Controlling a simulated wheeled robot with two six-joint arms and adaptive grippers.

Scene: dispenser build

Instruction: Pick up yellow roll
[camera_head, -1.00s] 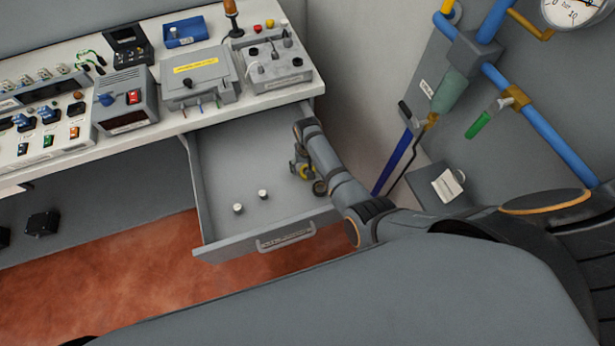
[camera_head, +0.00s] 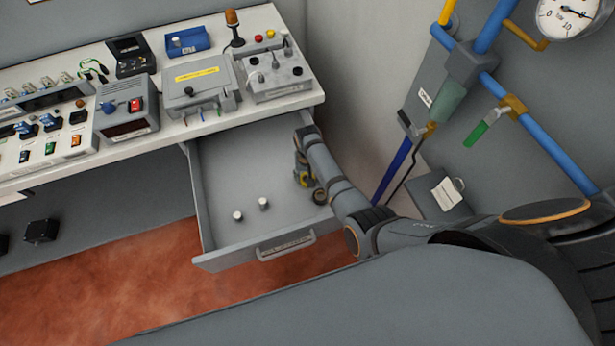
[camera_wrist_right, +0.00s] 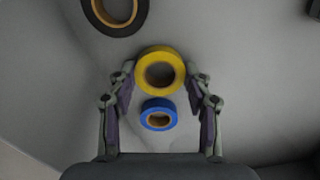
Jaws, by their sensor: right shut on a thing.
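The yellow roll (camera_wrist_right: 160,72) is between the fingertips of my right gripper (camera_wrist_right: 160,85) in the right wrist view, with a finger against each side. A smaller blue roll (camera_wrist_right: 158,114) shows between the fingers, closer to the palm in the picture. In the head view my right gripper (camera_head: 303,178) reaches down into the open drawer (camera_head: 235,180) near its right side, and a bit of yellow shows at its fingers. I cannot tell whether the yellow roll is clear of the drawer floor. My left gripper is not in view.
A black roll (camera_wrist_right: 115,12) lies at the upper left of the right wrist view. Two small white-topped pieces (camera_head: 250,210) stand in the drawer. The bench (camera_head: 190,125) above carries several devices. Pipes and a valve with a green handle (camera_head: 482,133) are at the right.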

